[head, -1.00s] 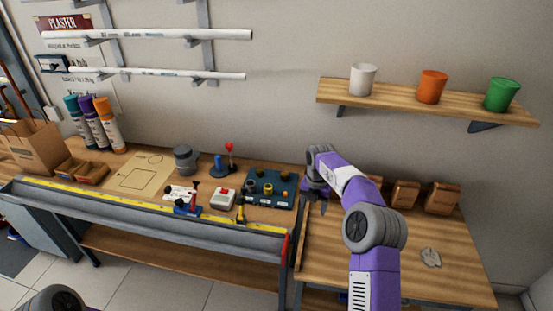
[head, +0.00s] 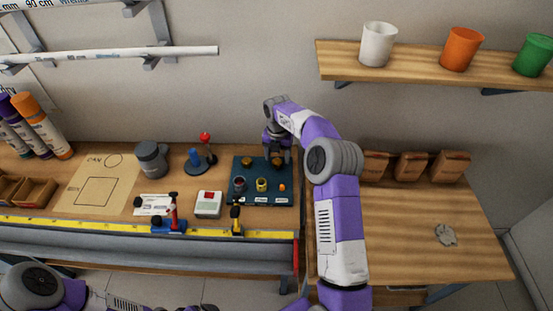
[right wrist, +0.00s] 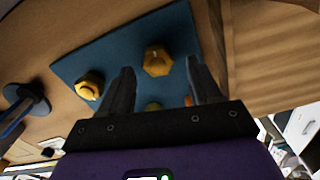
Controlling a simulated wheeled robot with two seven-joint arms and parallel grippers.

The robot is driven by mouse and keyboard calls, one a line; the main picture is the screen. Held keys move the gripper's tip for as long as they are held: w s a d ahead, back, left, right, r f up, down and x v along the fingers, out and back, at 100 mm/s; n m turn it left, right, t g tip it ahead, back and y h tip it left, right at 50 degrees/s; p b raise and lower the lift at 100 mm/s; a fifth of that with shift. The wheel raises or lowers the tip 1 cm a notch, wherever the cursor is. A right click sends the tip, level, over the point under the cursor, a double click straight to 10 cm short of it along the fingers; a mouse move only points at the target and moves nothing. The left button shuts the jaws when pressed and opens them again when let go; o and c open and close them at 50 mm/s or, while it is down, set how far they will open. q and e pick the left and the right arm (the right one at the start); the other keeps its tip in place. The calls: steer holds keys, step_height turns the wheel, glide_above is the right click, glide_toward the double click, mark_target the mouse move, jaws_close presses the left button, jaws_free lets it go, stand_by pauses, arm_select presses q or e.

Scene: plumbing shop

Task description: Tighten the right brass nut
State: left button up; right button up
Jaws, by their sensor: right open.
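A dark blue board (head: 263,195) lies on the bench with two brass nuts along its back. The left brass nut (head: 246,161) is clear of my gripper; it also shows in the right wrist view (right wrist: 90,85). The right brass nut (right wrist: 157,60) shows ahead of and between my right fingers in the right wrist view, and nothing is gripped. My right gripper (head: 278,158) is open, pointing down over the back right of the board, and it partly hides that nut in the head view. My left gripper is out of view; only part of my left arm shows at the bottom left.
Small cups (head: 262,184) and an orange piece (head: 282,187) sit at the board's front. A blue stand (head: 194,160), a red-knobbed lever (head: 206,142) and a white box with a red button (head: 208,203) stand to the left. The right table (head: 400,235) is mostly clear.

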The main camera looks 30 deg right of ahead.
step_height(320, 180, down, 2)
steer(key=shift+w+f, duration=0.1)
steer(key=shift+c, duration=0.3)
steer(key=c, duration=1)
steer(key=shift+m, duration=0.3)
